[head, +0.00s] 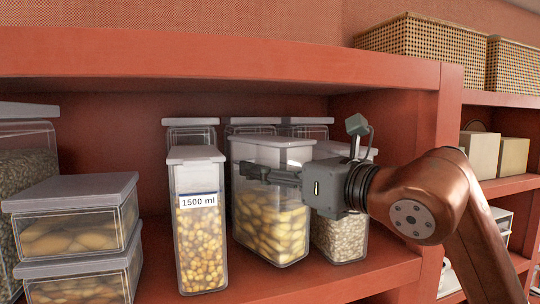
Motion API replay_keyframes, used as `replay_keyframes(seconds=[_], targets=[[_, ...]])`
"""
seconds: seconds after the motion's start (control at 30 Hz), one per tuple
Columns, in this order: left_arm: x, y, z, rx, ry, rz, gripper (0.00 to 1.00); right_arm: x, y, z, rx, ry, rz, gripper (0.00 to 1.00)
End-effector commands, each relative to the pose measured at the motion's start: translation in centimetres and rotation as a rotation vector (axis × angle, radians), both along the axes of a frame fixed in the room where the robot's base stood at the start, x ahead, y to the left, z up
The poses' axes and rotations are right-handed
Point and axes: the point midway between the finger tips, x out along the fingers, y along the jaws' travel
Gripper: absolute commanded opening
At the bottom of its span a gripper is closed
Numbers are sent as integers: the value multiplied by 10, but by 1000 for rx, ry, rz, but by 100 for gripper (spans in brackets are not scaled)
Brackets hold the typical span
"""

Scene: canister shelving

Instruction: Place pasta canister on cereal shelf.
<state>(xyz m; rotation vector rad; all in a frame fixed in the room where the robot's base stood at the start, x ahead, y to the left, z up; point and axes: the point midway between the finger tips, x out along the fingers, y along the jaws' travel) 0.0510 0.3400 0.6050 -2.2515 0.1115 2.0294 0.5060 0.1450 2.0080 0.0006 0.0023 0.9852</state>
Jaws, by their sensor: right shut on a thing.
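A clear canister with a white lid (270,215) holds large yellow pasta-like pieces and is in the middle of the red shelf (160,262). My right gripper (258,173) reaches in from the right and is shut on this canister near its top. One finger lies across its front face, and the other finger is hidden. The canister's base is at or just above the shelf board; I cannot tell whether it touches. My left gripper is not in view.
A tall canister labelled 1500 ml (201,230) stands close on the left. A canister of small pale pieces (340,238) stands on the right, partly behind my gripper. Several lidded canisters (190,128) stand behind. Stacked boxes (75,225) are at left. The upper board (220,62) hangs overhead.

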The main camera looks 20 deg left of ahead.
Motion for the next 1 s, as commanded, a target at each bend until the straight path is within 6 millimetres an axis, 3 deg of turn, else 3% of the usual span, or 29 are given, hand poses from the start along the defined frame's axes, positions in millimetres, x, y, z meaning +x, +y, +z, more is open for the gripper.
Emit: replay_keyframes(seconds=[1.0], targets=[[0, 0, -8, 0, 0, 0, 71, -1, -1, -11, 4, -4, 1, 0]])
